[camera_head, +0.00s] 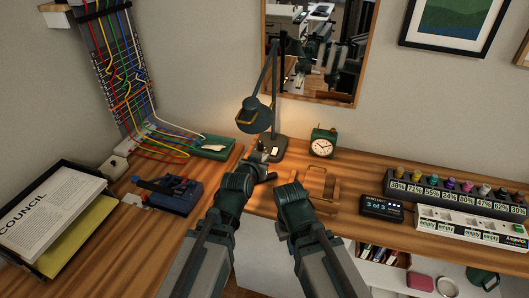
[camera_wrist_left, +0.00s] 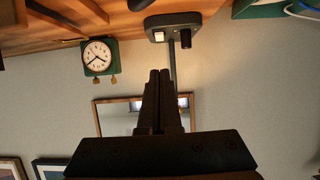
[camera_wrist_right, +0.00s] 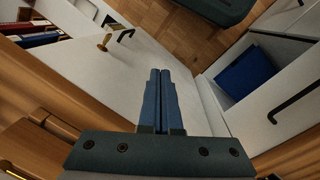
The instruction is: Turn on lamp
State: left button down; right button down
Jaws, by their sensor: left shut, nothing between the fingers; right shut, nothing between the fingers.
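The dark desk lamp has its shade (camera_head: 255,116) tilted down over its base (camera_head: 272,149) at the back of the desk. Warm light shows on the wall around the shade. In the left wrist view, the base (camera_wrist_left: 172,20) carries a white button (camera_wrist_left: 159,35) and a dark knob (camera_wrist_left: 185,40). My left gripper (camera_head: 262,156) is shut and empty close to the lamp base; its fingers (camera_wrist_left: 160,75) also show in the left wrist view. I cannot tell whether it touches the base. My right gripper (camera_wrist_right: 160,75) is shut and empty; my arm hides its fingers in the head view.
A green clock (camera_head: 322,143) stands right of the lamp, and a green box (camera_head: 214,147) lies left of it. A wooden stand (camera_head: 323,186) is near my right arm. A blue device (camera_head: 172,194), paper tray (camera_head: 62,206) and power strip (camera_head: 470,228) occupy the sides.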

pick_arm(q)
jog(key=s+f+g+p, duration=0.1)
jog(key=s+g, duration=0.1)
jog(key=s, duration=0.1)
jog(key=s+d+f+g+p, duration=0.1)
jog(key=s+g+p, duration=0.1)
jog(key=s+f+g+y+p, duration=0.1)
jog(key=s+f+g+p, duration=0.1)
jog(key=s, duration=0.1)
jog(key=shift+s+d+m, duration=0.2)
jog(key=shift+s+m, duration=0.1)
jog(key=shift+m, duration=0.1)
jog(key=s+a+g+y+p, duration=0.2)
jog(key=s+g, duration=0.1)
jog(key=s, duration=0.4)
jog(key=s+a+g+y+p, duration=0.1)
jog(key=s+g+p, duration=0.1)
jog(key=s+g, duration=0.2)
jog(key=s, duration=0.3)
jog(key=shift+s+a+r+y, duration=0.15)
jog(key=shift+s+a+y, duration=0.05)
jog(key=shift+a+y, duration=0.2)
